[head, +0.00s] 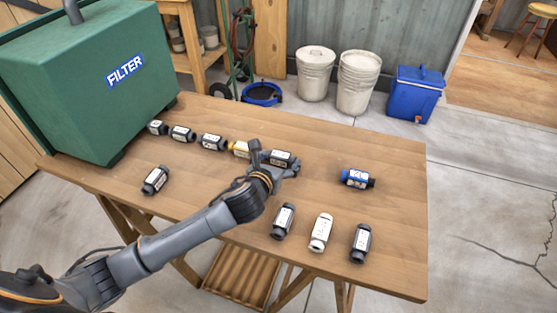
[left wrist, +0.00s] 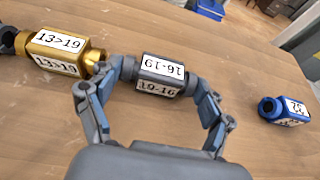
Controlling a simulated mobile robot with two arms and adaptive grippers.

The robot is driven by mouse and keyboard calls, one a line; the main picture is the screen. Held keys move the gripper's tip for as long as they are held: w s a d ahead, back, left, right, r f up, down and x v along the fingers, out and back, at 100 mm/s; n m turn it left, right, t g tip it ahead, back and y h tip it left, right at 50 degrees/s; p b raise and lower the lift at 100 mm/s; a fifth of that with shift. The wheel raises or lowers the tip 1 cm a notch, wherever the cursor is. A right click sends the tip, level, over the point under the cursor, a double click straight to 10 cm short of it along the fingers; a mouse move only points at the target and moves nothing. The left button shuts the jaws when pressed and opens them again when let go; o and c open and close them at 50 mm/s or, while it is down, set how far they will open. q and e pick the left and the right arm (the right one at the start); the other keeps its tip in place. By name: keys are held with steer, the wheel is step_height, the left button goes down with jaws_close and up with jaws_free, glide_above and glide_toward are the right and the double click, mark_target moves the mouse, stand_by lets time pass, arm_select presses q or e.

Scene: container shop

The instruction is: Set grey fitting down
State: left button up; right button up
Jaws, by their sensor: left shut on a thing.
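My left gripper (head: 275,160) is shut on a grey fitting (head: 282,157) with white labels, one finger at each end. In the left wrist view the grey fitting (left wrist: 160,76) lies sideways between the fingertips (left wrist: 164,82), and its label seems to read 19-16. It is at the right end of a row on the wooden table (head: 395,210), beside a gold fitting (head: 240,148) that also shows in the left wrist view (left wrist: 60,52). The fitting is at or very near the table top; I cannot tell whether it touches. My right gripper is not in view.
Dark fittings (head: 182,133) continue the row leftward toward a green filter box (head: 95,85). A blue fitting (head: 355,179) lies to the right. Another dark fitting (head: 155,180) lies front left. The table's right end is clear.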

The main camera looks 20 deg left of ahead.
arm_select(q)
steer(key=o, duration=0.9)
steer(key=shift+f, duration=0.1)
steer(key=p+v, duration=0.1)
steer(key=v, duration=1.1)
